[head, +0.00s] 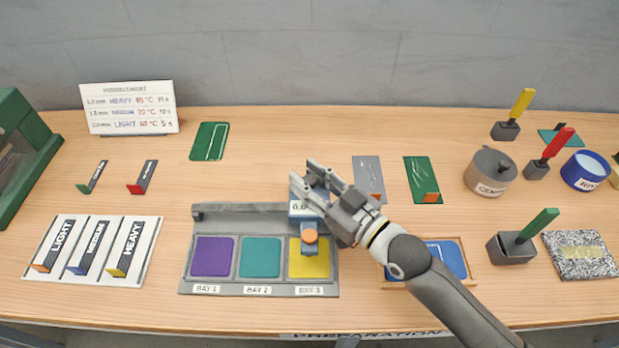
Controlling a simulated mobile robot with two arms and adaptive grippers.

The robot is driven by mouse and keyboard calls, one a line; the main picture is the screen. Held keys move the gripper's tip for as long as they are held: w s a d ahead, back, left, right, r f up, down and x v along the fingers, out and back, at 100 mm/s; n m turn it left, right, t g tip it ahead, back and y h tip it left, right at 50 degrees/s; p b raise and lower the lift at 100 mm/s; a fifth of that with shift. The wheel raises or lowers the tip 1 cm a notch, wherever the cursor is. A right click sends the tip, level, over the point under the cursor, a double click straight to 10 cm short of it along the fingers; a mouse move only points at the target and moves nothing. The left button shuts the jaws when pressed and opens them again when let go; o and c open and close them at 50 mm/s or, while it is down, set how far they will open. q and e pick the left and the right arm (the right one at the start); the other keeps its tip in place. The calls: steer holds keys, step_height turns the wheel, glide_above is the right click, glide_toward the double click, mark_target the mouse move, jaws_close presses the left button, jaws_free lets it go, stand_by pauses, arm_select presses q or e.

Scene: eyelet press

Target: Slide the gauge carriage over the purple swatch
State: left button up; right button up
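The purple swatch (212,257) lies in the left bay of a grey tray (262,289), labelled BAY 1. A teal swatch (260,258) is in BAY 2 and a yellow swatch (322,262) in BAY 3. The gauge carriage (308,222), with a small display and an orange knob, sits on the rail (240,208) at its right end, over the yellow swatch. My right gripper (306,176) is just behind and above the carriage, its fingers apart. Contact with the carriage cannot be told. My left gripper is not in view.
A blue piece lies in a wooden tray (472,288) under my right arm. A card with LIGHT, MEDIUM and HEAVY tags (140,270) lies to the left. Handled stamps and a round pot (490,178) stand at right.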

jaws_close()
